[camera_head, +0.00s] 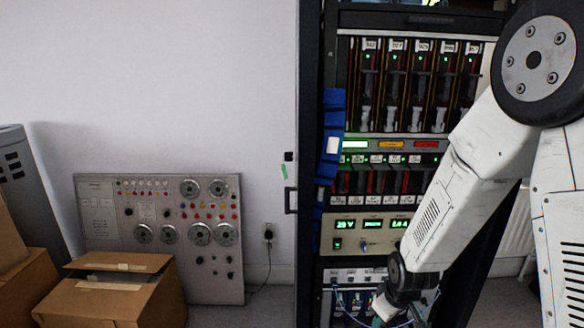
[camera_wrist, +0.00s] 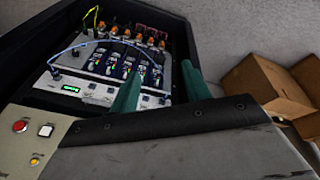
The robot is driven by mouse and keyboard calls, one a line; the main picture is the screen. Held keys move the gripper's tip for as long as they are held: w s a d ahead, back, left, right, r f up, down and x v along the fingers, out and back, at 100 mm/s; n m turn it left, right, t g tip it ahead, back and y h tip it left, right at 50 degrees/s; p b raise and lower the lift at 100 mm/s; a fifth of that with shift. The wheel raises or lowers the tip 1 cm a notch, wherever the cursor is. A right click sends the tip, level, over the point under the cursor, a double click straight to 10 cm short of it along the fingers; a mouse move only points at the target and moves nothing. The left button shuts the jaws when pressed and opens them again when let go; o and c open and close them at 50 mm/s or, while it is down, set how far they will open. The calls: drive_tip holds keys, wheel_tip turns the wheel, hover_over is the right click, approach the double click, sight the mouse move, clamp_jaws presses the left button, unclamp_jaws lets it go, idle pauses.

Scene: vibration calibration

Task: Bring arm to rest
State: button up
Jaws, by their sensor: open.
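My arm reaches down from the upper right in the head view, in front of a dark equipment rack (camera_head: 309,110). My gripper (camera_head: 385,312) is low in front of the rack's bottom module, partly cut off by the lower edge. In the wrist view my gripper (camera_wrist: 162,68) shows two green fingers spread apart with nothing between them. Beyond them is a module (camera_wrist: 72,88) with a small green display, a row of connectors and blue and yellow cables. I cannot tell whether the fingers touch it.
Cardboard boxes (camera_head: 120,290) stand on the floor at lower left, and boxes (camera_wrist: 265,85) show at right in the wrist view. A grey control panel (camera_head: 160,260) leans against the wall. A blue item (camera_head: 331,130) hangs on the rack's left edge.

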drive_tip(key=s+d+r+m+g, duration=0.1)
drive_tip(key=s+d+r+m, duration=0.2)
drive_tip(key=s+r, duration=2.2)
wheel_tip(320, 180, up, 4)
drive_tip(key=m, duration=0.3)
drive_tip(key=shift+s+g, duration=0.4)
